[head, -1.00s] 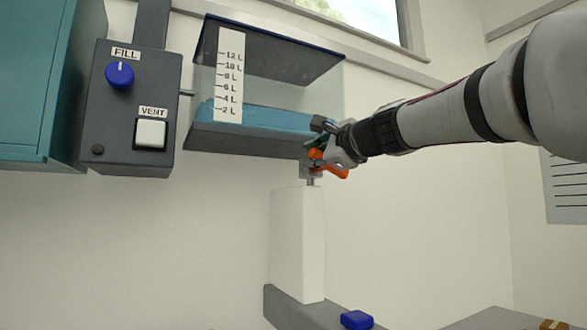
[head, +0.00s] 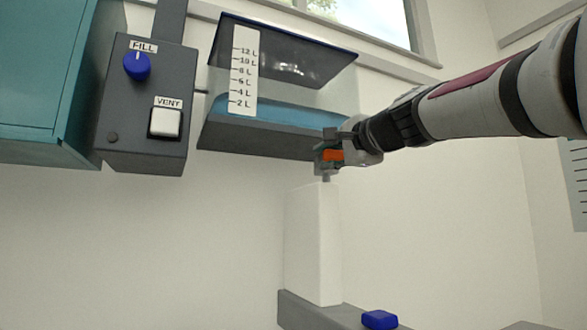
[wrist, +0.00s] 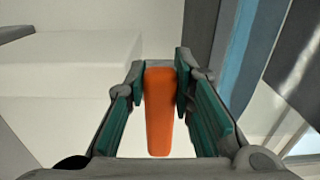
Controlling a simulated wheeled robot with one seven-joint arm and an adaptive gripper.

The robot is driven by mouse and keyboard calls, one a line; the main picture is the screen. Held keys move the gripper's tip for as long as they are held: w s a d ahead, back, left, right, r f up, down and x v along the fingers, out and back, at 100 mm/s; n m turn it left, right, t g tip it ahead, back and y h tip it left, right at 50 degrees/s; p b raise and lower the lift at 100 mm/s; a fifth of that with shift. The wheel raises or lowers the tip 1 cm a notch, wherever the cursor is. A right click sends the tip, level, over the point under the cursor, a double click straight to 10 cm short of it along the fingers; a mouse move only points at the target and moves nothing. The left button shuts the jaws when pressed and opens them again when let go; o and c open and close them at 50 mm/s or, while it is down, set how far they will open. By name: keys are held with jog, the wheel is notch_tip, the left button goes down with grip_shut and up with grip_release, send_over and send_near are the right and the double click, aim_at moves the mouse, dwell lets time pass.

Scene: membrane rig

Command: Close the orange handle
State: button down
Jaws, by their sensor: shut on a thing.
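The orange handle (head: 333,155) is on the valve under the water tank (head: 275,135), above a tall white column. My gripper (head: 338,148) is at the handle, reaching in from the right. In the wrist view, the orange handle (wrist: 159,110) lies between the two teal-padded fingers of my gripper (wrist: 160,72), which are shut on it. In the head view the fingers hide part of the handle and valve.
A grey panel (head: 145,100) with a blue FILL knob (head: 137,66) and a white VENT switch (head: 165,122) hangs left of the tank. The white column (head: 312,240) stands below the valve. A blue block (head: 380,319) lies low on the grey base.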

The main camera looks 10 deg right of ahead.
jog(key=shift+f, duration=0.1)
jog(key=c, duration=1.4)
grip_release()
jog(key=shift+o, duration=0.2)
jog(key=v, duration=1.2)
